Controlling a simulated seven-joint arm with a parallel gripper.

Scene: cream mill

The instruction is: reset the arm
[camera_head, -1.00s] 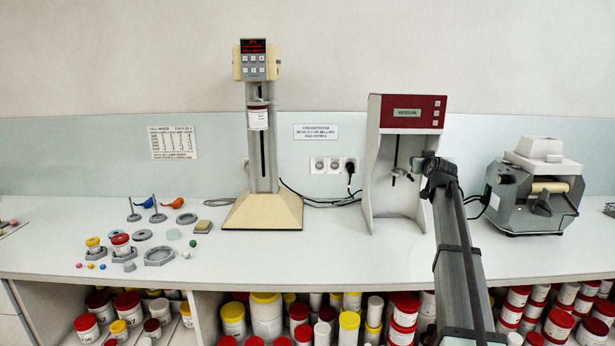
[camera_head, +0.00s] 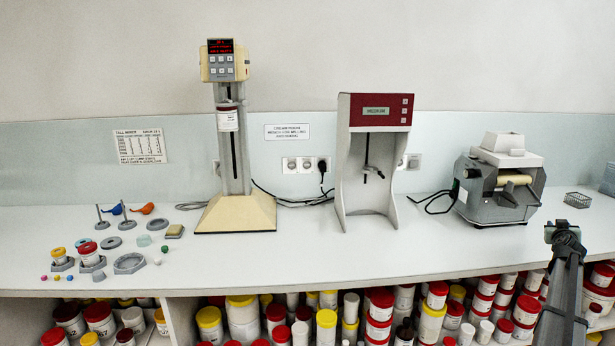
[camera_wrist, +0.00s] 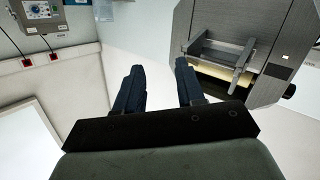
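My arm shows at the lower right of the head view, with my gripper (camera_head: 563,236) at its far end, in front of the counter's right part. Its fingers are too small to make out there. In the wrist view my gripper (camera_wrist: 158,80) has its two dark fingers spread apart with a clear gap. Nothing is between them. The grey three-roll mill (camera_head: 500,182) stands on the counter left of and behind my gripper in the head view. The mill also shows in the wrist view (camera_wrist: 225,45), beyond the right finger.
Small jars, rings and balls lie at the counter's left. Shelves below hold many jars. The counter's middle front (camera_head: 300,260) is clear.

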